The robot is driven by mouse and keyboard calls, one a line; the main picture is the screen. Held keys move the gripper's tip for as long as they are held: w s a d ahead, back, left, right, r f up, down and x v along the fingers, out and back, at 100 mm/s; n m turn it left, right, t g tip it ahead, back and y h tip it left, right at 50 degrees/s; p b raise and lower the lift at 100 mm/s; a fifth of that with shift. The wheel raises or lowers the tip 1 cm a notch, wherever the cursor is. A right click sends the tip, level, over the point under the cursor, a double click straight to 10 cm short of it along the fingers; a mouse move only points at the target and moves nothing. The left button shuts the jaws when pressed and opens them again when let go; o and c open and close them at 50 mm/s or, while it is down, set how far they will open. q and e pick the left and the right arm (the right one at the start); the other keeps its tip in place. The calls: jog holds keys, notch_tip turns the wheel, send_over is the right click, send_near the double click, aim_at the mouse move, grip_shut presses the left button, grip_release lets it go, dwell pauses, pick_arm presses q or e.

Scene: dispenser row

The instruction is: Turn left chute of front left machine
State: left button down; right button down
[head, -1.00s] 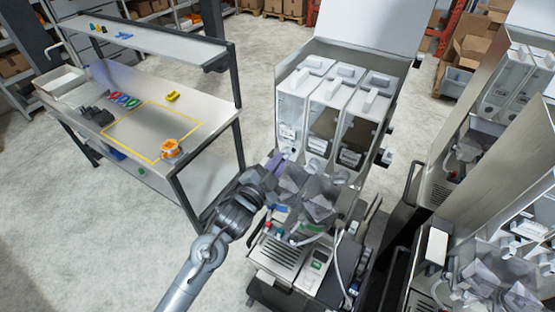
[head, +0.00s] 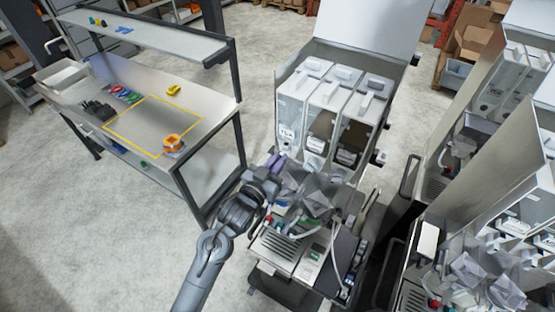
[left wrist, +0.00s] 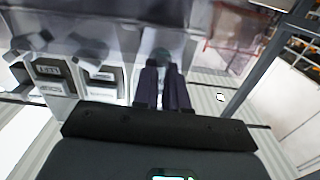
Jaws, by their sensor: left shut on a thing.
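The front left machine (head: 285,247) stands in the middle of the head view, with three clear canisters in its upper part. Grey, see-through chutes and bowls (head: 312,192) crowd below the canisters. My left gripper (head: 275,164) reaches in from the left, at the left chute under the left canister (head: 290,115). In the left wrist view its two dark fingers (left wrist: 162,90) are close together, with the pale chute (left wrist: 161,56) at their tips. It is shut on the left chute, which is mostly hidden by the fingers in the head view. My right gripper is not in view.
A workbench (head: 210,107) with a shelf and a yellow-outlined area stands at the left. More machines (head: 480,130) stand close on the right. The machine's raised lid (head: 365,35) rises behind its canisters. Open floor lies between bench and machine.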

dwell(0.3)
pick_arm(q)
jog(key=c, duration=1.2)
grip_release()
jog(key=shift+o, duration=0.2)
jog(key=b+v, duration=0.2)
jog(key=v, duration=0.8)
jog(key=shift+s+a+b, duration=0.2)
jog(key=shift+s+b, duration=0.1)
jog(key=shift+b, duration=0.1)
jog(key=shift+f, duration=0.1)
